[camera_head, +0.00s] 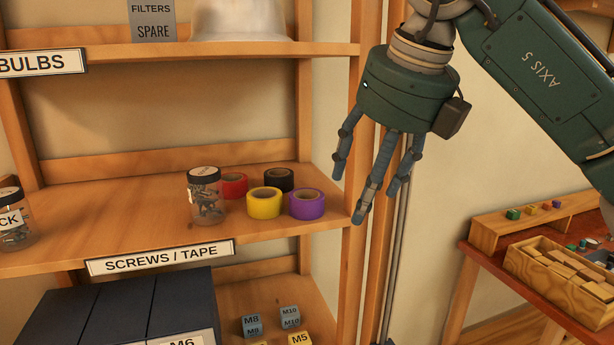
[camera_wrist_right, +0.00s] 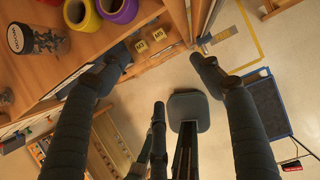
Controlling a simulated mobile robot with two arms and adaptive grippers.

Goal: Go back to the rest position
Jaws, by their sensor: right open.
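My right gripper (camera_head: 372,200) hangs in front of the shelf's right upright in the head view, fingers pointing down. Its fingers are spread apart with nothing between them. In the right wrist view, the open fingers (camera_wrist_right: 165,85) frame empty space above the floor. My left gripper is not in either view.
The wooden shelf (camera_head: 110,225) holds a jar (camera_head: 207,199) of screws and yellow (camera_head: 265,204), purple (camera_head: 307,205), red (camera_head: 234,186) and black (camera_head: 279,180) tape rolls, left of my gripper. A workbench (camera_head: 490,262) with a wooden box (camera_head: 560,275) stands at right.

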